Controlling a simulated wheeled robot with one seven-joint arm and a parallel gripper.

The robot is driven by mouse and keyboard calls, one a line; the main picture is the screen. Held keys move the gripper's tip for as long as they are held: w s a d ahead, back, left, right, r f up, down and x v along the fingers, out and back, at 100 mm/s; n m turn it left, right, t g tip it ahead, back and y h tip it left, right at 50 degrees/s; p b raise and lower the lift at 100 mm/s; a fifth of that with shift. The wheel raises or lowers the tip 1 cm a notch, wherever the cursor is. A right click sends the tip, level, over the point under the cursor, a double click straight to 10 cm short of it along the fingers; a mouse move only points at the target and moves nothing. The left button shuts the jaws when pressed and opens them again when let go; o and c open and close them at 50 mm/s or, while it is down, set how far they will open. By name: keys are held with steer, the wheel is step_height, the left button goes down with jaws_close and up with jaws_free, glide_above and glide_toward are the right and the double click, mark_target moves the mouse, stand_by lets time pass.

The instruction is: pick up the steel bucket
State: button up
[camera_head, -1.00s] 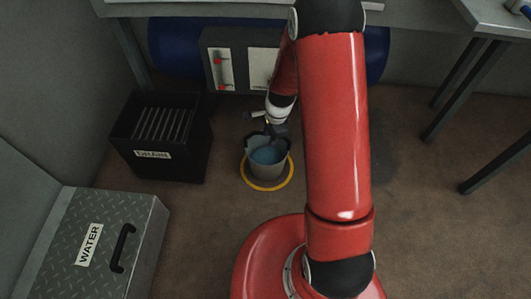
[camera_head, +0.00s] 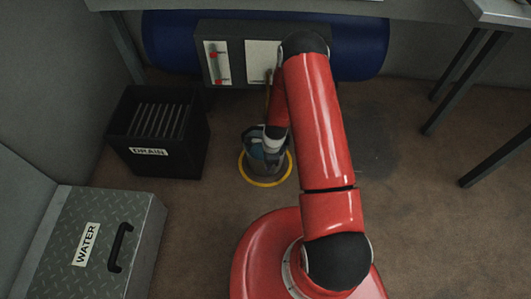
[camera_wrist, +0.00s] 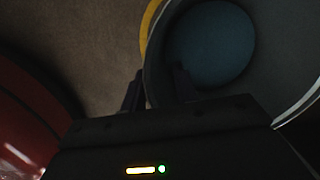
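The steel bucket (camera_head: 266,170) stands upright on the floor inside a yellow ring (camera_head: 268,185), with blue liquid in it. In the head view my gripper (camera_head: 261,150) is low over the bucket and hides much of it. In the wrist view the bucket (camera_wrist: 267,72) fills the upper right, its curved wall running down between the two fingers of my gripper (camera_wrist: 158,88). The left finger is outside the wall and the right finger inside. The fingers stand apart, with a gap wider than the wall. Their tips are dark, so contact is hard to tell.
A black drain bin (camera_head: 158,133) stands left of the bucket. A grey water chest (camera_head: 107,245) is at the lower left. A panel with red-handled valves (camera_head: 218,62) and a blue tank (camera_head: 362,45) are behind. Table legs stand at the right. The floor between is clear.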

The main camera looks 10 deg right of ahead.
steer(key=shift+f, duration=0.2)
jaws_close()
stand_by(1.3)
